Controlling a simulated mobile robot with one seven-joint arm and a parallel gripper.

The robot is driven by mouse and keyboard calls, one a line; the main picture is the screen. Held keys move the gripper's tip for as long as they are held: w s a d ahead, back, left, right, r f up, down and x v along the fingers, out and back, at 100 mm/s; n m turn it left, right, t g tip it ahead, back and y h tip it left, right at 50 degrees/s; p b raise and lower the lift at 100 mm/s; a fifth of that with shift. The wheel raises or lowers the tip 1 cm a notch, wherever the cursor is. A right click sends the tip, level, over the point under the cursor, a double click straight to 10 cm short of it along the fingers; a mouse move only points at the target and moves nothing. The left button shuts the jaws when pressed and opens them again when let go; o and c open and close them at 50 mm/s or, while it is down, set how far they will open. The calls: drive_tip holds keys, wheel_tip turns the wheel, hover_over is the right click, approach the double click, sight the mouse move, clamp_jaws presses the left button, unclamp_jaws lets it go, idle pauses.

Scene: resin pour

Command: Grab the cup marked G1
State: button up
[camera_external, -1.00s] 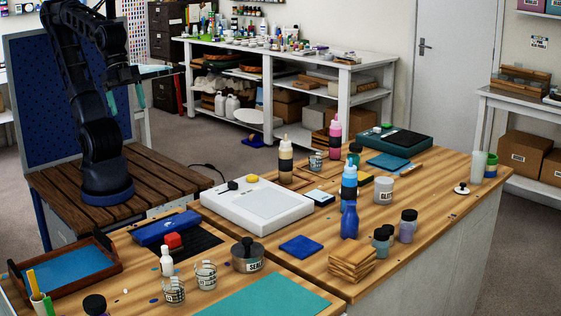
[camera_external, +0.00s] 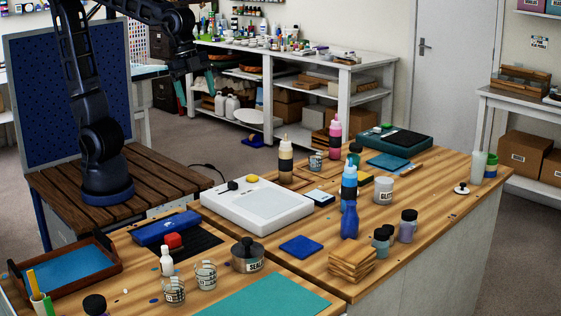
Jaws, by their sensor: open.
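My gripper (camera_external: 196,88) hangs high in the air beyond the white scale, with its two teal fingers apart and nothing between them. No G1 label can be read at this size. Two clear cups with dark printing stand at the front of the wooden table, a left one (camera_external: 173,291) and a right one (camera_external: 206,274). A whitish jar (camera_external: 383,190) bears larger lettering. My gripper is well apart from all of them.
The white scale (camera_external: 258,206) lies between the front cups and the back cup. A pink bottle (camera_external: 335,136) and a blue bottle (camera_external: 349,184) stand near the back cup. A lidded metal tin (camera_external: 247,256) is beside the front cups. A teal mat (camera_external: 262,298) lies flat in front.

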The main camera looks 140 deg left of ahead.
drive_tip(key=w+a+f+m+g, duration=0.1)
drive_tip(key=w+a+f, duration=0.15)
drive_tip(key=a, duration=0.45)
drive_tip(key=w+a+f, duration=0.1)
drive_tip(key=w+a, duration=0.3)
drive_tip(key=a, duration=0.4)
drive_tip(key=m+g+h, duration=0.1)
drive_tip(key=m+g, duration=0.1)
approach(316, 154)
drive_tip(key=w+d+r, duration=0.1)
drive_tip(key=d, duration=0.1)
drive_tip(key=shift+w+a+f, duration=0.1)
drive_tip(key=shift+w+f, duration=0.05)
drive_tip(key=shift+f, duration=4.8)
drive_tip(key=c, duration=1.1)
